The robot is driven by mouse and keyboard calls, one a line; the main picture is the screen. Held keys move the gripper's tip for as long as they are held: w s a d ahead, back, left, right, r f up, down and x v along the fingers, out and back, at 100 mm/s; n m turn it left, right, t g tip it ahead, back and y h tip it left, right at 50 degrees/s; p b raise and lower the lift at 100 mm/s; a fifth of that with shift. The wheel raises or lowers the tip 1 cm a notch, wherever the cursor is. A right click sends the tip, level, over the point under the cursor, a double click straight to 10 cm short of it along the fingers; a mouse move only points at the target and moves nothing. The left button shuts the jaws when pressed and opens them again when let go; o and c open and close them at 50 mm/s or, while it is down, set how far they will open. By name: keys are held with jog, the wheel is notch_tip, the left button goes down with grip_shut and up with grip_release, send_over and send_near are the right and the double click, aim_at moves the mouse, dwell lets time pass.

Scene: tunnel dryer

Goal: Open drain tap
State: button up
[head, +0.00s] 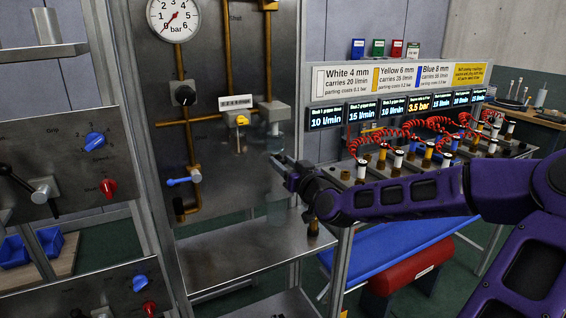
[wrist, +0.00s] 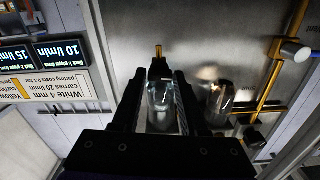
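A tap with a blue lever (head: 183,181) sits on a brass pipe at the lower left of the metal panel. Its lever points sideways. Part of it shows at the right of the wrist view (wrist: 290,50). A clear bowl (head: 276,212) hangs below a grey block and is partly hidden by my gripper (head: 284,170). In the wrist view the bowl (wrist: 162,100) shows between my fingers, with a brass stem (wrist: 158,51) past its dark end. My fingers stand apart; contact with the bowl cannot be told. No label shows which part is the drain tap.
A steel shelf (head: 235,255) lies below the panel, with a small brass-topped fitting at its right. A yellow knob (head: 241,120) and a gauge (head: 174,18) are on the panel. Red coiled hoses (head: 390,135) and connectors crowd the right-hand bench.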

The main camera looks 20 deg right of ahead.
jog(key=shift+o, duration=1.4)
jog(key=s+b, duration=0.6)
jog(key=s, duration=1.1)
jog(key=shift+s+d, duration=0.2)
jog(key=shift+d, duration=0.1)
